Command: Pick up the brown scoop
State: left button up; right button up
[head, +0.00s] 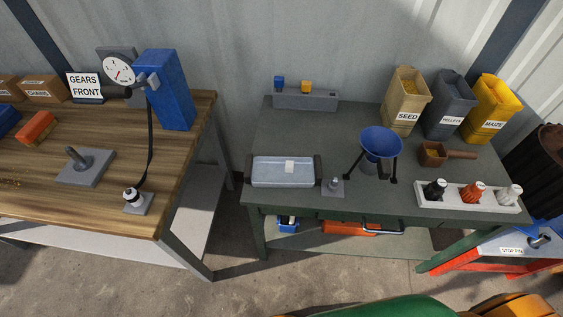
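The brown scoop (432,155) sits on the dark green-grey table (310,130), right of the blue funnel. It has a small box-shaped bowl, and its handle (461,155) points to the right. It appears upright and nothing visibly touches it. Neither of my grippers is in the head view.
The blue funnel (381,143) on its dark stand is left of the scoop. Seed (406,98), pellets (449,103) and maize (488,107) bags stand behind it. A white tray (426,204) with three small knobbed items lies in front.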

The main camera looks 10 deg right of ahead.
aim_at(430, 154)
jog(key=l+z, duration=0.1)
jog(key=z, duration=0.25)
jog(key=l+z, duration=0.1)
jog(key=z, duration=0.25)
jog(key=l+z, duration=0.1)
jog(key=z, duration=0.25)
jog(key=i+l+u, duration=0.25)
jog(key=l, duration=0.35)
jog(key=l+u, duration=0.3)
jog(key=l, duration=0.25)
jog(key=l+u, duration=0.25)
jog(key=l, duration=0.4)
jog(key=l+u, duration=0.3)
jog(key=l, duration=0.3)
jog(key=k+l+u, duration=0.25)
jog(key=l, duration=0.35)
jog(key=l+u, duration=0.3)
jog(key=l, duration=0.3)
